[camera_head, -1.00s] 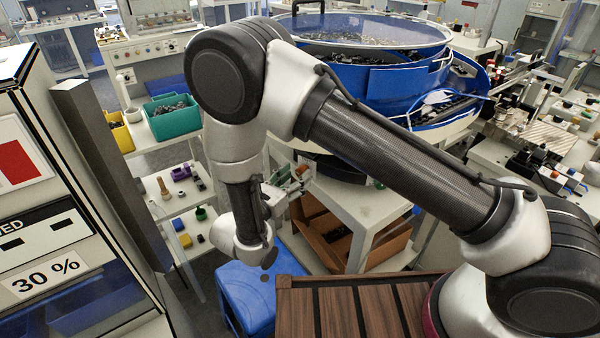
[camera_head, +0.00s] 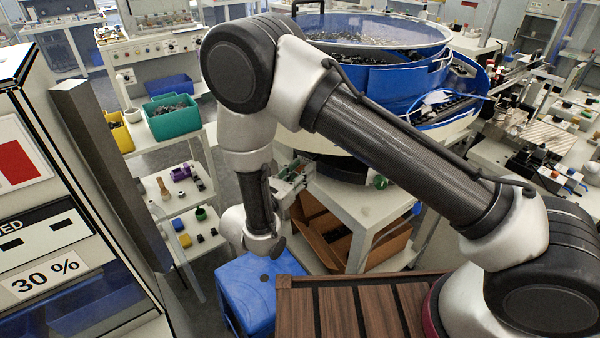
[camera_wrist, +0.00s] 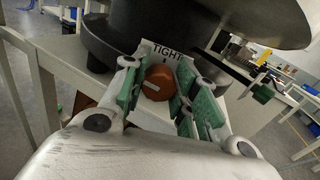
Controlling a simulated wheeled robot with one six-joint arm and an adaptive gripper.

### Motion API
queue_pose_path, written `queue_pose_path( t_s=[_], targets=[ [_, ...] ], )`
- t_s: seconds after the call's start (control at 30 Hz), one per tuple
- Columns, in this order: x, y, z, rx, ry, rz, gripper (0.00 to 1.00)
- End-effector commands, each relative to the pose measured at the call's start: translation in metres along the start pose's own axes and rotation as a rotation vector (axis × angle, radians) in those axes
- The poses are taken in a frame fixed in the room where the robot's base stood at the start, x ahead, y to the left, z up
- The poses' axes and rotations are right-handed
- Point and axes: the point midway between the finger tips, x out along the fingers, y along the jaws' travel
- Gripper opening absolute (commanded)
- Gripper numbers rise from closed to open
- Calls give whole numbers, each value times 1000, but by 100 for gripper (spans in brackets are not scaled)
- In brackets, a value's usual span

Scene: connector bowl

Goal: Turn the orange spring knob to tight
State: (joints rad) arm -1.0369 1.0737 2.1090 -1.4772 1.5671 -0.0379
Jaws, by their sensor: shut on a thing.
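The orange spring knob (camera_wrist: 158,83) shows in the wrist view between the green pads of my gripper (camera_wrist: 157,88). It is round, with a pale pointer line across its face. A white label reading TIGHT (camera_wrist: 167,51) stands just above it, with a small dark mark below the word. My gripper is shut on the knob, one finger on each side. In the head view my gripper (camera_head: 291,180) is at the stand under the blue bowl feeder (camera_head: 375,72). The knob cannot be made out there.
A white table (camera_head: 365,205) carries the feeder, with an open cardboard box (camera_head: 325,240) beneath. A blue stool (camera_head: 245,290) stands in front. A shelf trolley with a green bin (camera_head: 172,117) is to the left. A cabinet marked 30 % (camera_head: 45,275) fills the left edge.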

Motion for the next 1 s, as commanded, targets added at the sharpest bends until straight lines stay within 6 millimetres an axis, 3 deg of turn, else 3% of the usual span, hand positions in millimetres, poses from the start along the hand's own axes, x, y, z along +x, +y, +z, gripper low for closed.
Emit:
queue_pose_path(
  t_s=[0.37,1.0],
  targets=[
    [0,-1,0,174,0,0,5],
    [0,-3,-1,773,1,0,5]
  ],
)
